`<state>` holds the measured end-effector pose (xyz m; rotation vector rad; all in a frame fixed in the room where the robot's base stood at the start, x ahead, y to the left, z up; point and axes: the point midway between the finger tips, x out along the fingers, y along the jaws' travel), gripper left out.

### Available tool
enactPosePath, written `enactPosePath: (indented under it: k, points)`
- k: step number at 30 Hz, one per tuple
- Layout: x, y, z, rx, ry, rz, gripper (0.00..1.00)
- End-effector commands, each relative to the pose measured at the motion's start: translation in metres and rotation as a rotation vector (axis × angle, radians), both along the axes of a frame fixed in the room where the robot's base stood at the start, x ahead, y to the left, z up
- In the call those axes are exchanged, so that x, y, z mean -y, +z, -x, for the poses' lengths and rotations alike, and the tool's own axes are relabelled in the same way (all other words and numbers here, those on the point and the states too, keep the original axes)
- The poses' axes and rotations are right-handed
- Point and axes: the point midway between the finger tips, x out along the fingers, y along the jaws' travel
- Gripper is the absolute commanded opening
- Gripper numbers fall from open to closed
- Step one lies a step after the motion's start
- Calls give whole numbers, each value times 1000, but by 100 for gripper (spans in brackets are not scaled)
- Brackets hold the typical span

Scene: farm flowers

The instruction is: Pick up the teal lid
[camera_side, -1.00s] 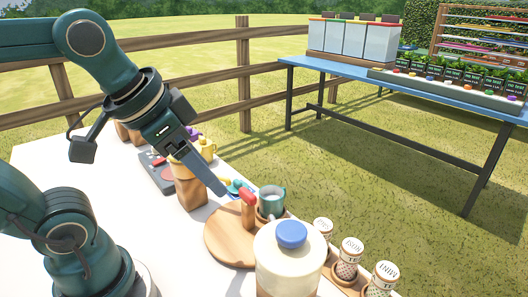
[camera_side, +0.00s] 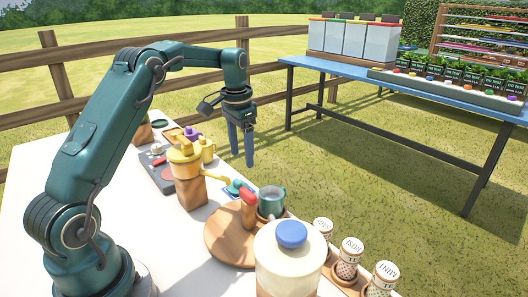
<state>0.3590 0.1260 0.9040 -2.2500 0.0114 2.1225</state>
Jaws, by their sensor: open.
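A small flat teal piece (camera_side: 237,186), which looks like the teal lid, lies on a blue mat near the far edge of the white table. It is small in the side view, and its exact shape is hard to make out. My gripper (camera_side: 241,159) points straight down in the air, above the teal piece in the picture. Its two fingers are apart with nothing between them.
A teal mug (camera_side: 271,203) and a red-topped wooden piece (camera_side: 248,209) stand right of the teal piece. A yellow pot (camera_side: 184,152) on a wooden block (camera_side: 190,192) stands to its left. A cream jar with a blue knob (camera_side: 289,262) is nearest the camera.

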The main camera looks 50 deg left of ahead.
Motion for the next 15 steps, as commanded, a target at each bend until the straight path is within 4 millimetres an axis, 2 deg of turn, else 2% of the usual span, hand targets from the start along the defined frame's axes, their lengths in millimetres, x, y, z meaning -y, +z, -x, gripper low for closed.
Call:
enactPosePath:
  k: [3,15]
  points:
    - [-8,-22,6,-47,27,23,70]
    - [-11,-66,10,-61,40,30,70]
